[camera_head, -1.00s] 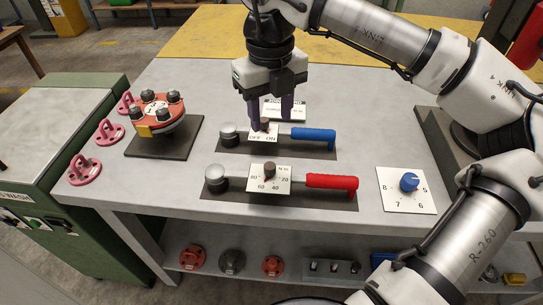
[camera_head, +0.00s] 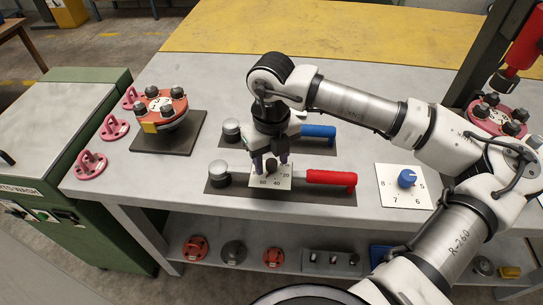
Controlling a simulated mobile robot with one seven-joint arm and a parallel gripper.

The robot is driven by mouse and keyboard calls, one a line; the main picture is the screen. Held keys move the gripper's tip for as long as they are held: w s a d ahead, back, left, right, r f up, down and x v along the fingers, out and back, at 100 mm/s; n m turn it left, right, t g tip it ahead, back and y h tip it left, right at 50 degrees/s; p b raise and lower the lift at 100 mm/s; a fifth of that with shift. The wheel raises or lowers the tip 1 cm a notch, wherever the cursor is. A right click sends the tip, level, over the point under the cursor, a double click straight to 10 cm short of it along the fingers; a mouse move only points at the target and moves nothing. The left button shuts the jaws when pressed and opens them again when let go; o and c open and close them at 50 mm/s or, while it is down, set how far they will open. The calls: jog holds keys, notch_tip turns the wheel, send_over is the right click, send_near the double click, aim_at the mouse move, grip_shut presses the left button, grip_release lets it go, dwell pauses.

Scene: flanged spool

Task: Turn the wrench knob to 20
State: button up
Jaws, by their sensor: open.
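The red-handled wrench (camera_head: 330,178) lies on a dark mat at the front of the table. Its white dial plate (camera_head: 284,184) shows 20, 40 and 60; the upper left is hidden by my gripper. The dark wrench knob (camera_head: 271,165) stands on this plate. My gripper (camera_head: 270,162) points down over the knob, open, with one finger on its left and one on its right. I cannot tell whether the fingers touch it. The knob's pointer is too small to read.
A blue-handled wrench (camera_head: 319,131) lies just behind, partly hidden by my gripper. A blue knob (camera_head: 407,178) on a numbered plate is to the right. A red flanged part (camera_head: 165,105) stands on a dark plate at left, beside pink brackets (camera_head: 90,165).

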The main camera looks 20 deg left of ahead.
jog(key=c, duration=1)
